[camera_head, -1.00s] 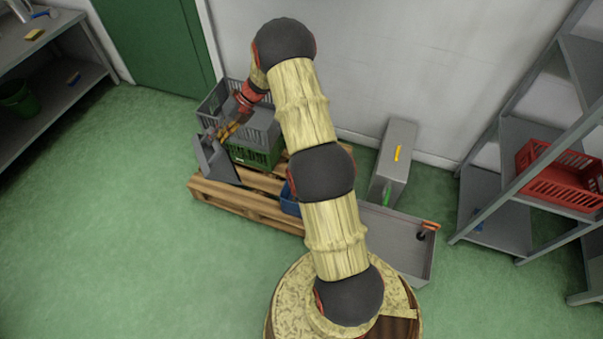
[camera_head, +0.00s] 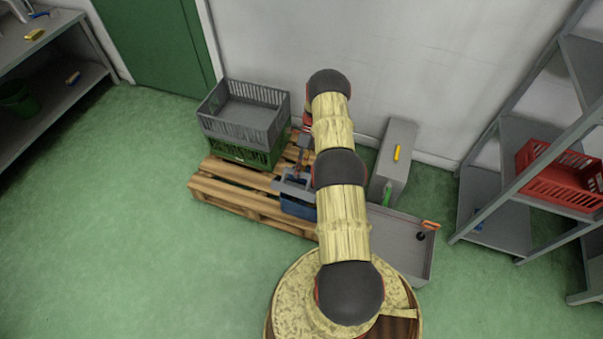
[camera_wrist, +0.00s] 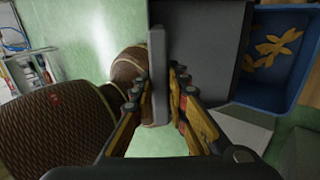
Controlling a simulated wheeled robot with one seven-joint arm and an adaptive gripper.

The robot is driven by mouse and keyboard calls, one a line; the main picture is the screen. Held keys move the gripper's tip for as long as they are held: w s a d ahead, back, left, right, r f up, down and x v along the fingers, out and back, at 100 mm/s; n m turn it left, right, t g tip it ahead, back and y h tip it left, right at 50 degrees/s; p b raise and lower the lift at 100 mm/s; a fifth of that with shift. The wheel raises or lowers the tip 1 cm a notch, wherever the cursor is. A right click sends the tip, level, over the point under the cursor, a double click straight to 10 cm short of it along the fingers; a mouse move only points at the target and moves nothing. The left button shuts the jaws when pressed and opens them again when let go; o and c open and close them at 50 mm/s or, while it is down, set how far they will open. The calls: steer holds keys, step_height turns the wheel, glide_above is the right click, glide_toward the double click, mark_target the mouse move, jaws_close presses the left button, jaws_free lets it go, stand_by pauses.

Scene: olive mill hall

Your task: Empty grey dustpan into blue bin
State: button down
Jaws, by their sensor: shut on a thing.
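The grey dustpan (camera_head: 291,188) is at the blue bin (camera_head: 299,210), partly over its top from this angle. In the wrist view the flat dark pan (camera_wrist: 203,45) lies beside and overlapping the left edge of the blue bin (camera_wrist: 297,82). Several yellow-brown leaf-like pieces (camera_wrist: 272,46) lie in the bin. No pieces show on the visible face of the pan; I cannot tell which face this is. My gripper (camera_wrist: 164,88) is shut on the dustpan's grey handle (camera_wrist: 158,65). In the head view my arm hides part of the bin.
A grey crate (camera_head: 213,119) stands on a green crate (camera_head: 229,151) on the wooden pallet (camera_head: 238,196). A grey box (camera_head: 391,172) and a grey tray (camera_head: 414,264) are right of my arm. Shelving with a red crate (camera_head: 560,176) stands farther right. The left floor is clear.

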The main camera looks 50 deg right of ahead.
mark_target(307, 193)
steer(key=shift+s+d+f, duration=0.3)
steer(key=shift+s, duration=0.2)
steer(key=shift+s+p, duration=0.1)
steer(key=shift+p, duration=0.25)
steer(key=shift+s+a+h+p, duration=0.25)
steer(key=shift+a+h+p, duration=0.35)
steer(key=shift+p, duration=0.65)
steer(key=a+p, duration=0.1)
steer(key=a+f+h+p, duration=0.1)
steer(key=p, duration=0.1)
steer(key=s+p, duration=0.1)
steer(key=shift+a+f+t+h, duration=0.25)
steer(key=shift+a+t+h, duration=0.05)
steer(key=shift+a+t, duration=0.1)
steer(key=s+a+f+t+h+b, duration=0.1)
steer(key=s+a+f+t+h, duration=0.1)
steer(key=a+f+h, duration=0.4)
steer(key=shift+y, duration=0.7)
steer(key=r+p, duration=0.1)
steer(key=p, duration=0.1)
steer(key=r+p, duration=0.1)
steer(key=r, duration=0.1)
steer(key=d+r+p, duration=0.1)
steer(key=r+p, duration=0.1)
steer(key=shift+p, duration=0.3)
steer(key=shift+f, duration=0.1)
